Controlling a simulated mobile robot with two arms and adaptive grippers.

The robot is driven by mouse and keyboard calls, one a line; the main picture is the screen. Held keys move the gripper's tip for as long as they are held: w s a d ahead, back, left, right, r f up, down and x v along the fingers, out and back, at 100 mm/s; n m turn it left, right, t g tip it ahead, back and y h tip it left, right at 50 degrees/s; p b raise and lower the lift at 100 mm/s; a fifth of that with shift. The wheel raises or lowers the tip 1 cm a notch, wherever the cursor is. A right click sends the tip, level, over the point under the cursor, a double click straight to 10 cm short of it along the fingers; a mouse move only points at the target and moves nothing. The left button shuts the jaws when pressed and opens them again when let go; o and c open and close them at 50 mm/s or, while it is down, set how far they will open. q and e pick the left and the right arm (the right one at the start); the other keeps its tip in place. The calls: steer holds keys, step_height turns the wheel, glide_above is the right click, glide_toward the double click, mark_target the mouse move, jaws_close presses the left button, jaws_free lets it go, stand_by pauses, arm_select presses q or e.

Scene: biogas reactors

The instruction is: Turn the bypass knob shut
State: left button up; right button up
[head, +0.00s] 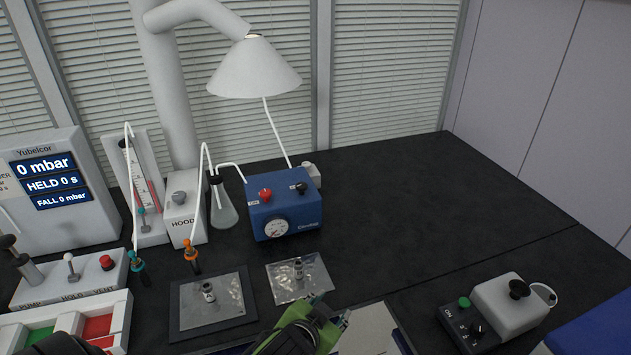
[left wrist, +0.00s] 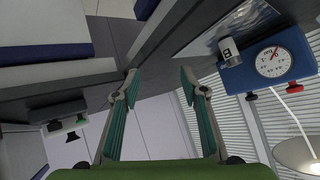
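The blue pump box (head: 283,207) stands at the back middle of the black bench, with a round gauge (head: 276,227) on its front. A red knob (head: 265,195) and a black knob (head: 301,188) sit on its top; their small labels are too small to read, so I cannot tell which is the bypass. In the left wrist view the box (left wrist: 240,78) is upper right, with its gauge (left wrist: 272,61). My left gripper (head: 333,308) is in front of the box, apart from it. Its fingers (left wrist: 159,78) are spread and empty.
Two foil pouches (head: 225,297) (head: 290,281) lie before the box. A flask (head: 222,205) and hood switch box (head: 186,215) stand left of it. A lamp-like white hood (head: 254,70) hangs above. A grey device (head: 509,303) is at right. The back right bench is clear.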

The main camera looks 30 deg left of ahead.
arm_select(q)
steer(key=w+d+r+m+t+h, duration=0.25)
steer(key=w+d+r+t, duration=0.2)
steer(key=w+r, duration=0.4)
steer(key=w+d+r+m+t+h, duration=0.25)
steer(key=w+r+t, duration=0.25)
steer(key=r, duration=0.7)
steer(key=d+r+m+g+h, duration=0.4)
steer(key=d+m+h, duration=0.35)
steer(key=m, duration=0.25)
steer(key=d+r+m+g+h, duration=0.45)
steer(key=d+m+h, duration=0.25)
steer(key=d+m, duration=0.2)
steer(key=g+y, duration=0.8)
steer(key=y, duration=1.4)
glide_toward(301, 185)
steer(key=shift+m+h, duration=0.25)
steer(key=shift+m, duration=0.25)
steer(key=p+x, duration=0.4)
steer(key=x, duration=0.4)
steer(key=shift+w+a, duration=0.1)
steer(key=shift+a, duration=0.15)
